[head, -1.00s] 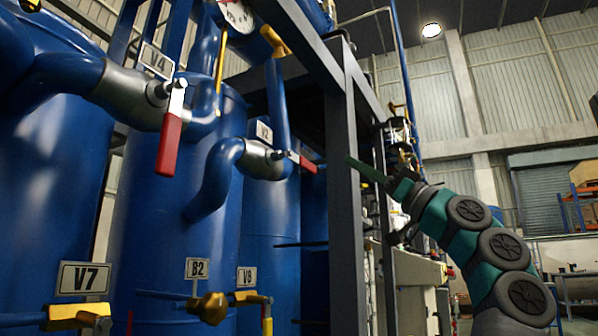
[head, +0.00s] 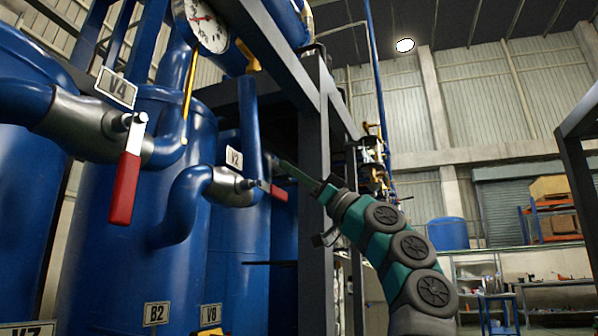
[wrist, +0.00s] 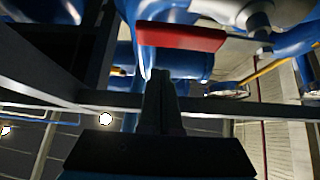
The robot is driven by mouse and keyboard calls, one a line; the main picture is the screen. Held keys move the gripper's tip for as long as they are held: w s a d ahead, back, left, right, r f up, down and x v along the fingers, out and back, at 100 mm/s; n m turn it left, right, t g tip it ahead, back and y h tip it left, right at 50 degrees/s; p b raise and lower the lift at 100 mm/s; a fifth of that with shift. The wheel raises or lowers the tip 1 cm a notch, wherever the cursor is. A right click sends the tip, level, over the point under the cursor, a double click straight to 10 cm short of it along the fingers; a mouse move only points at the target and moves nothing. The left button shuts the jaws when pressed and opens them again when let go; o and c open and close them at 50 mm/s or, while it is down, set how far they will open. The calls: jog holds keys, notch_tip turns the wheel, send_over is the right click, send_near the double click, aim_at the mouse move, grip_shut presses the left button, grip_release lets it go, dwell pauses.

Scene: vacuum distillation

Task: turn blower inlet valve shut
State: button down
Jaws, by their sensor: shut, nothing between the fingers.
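No visible label reads "blower inlet", so I cannot tell by name which valve it is. The valve tagged V2 (head: 234,158) has a short red lever handle (head: 279,194) sloping down to the right. The valve tagged V4 (head: 117,88) has a larger red handle (head: 124,188) hanging almost straight down. My gripper (head: 278,162) is close to the V2 handle in the picture, above it. In the wrist view my gripper (wrist: 160,75) is shut and empty, its tips apart from a red handle (wrist: 180,36) that lies crosswise ahead.
A dark steel frame post (head: 312,190) stands just right of the V2 handle, beside my arm. Blue tanks (head: 130,250) and pipes fill the left. A pressure gauge (head: 207,25) hangs above. The hall is more open to the right.

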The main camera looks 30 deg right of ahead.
jog(key=shift+s+a+f, duration=0.1)
jog(key=shift+f, duration=0.15)
jog(key=shift+w+d+f+b, duration=0.1)
jog(key=shift+f+b, duration=0.45)
jog(key=shift+f, duration=0.35)
jog(key=shift+w+d+f+b, duration=0.1)
jog(key=shift+f+b, duration=0.45)
jog(key=shift+f, duration=0.3)
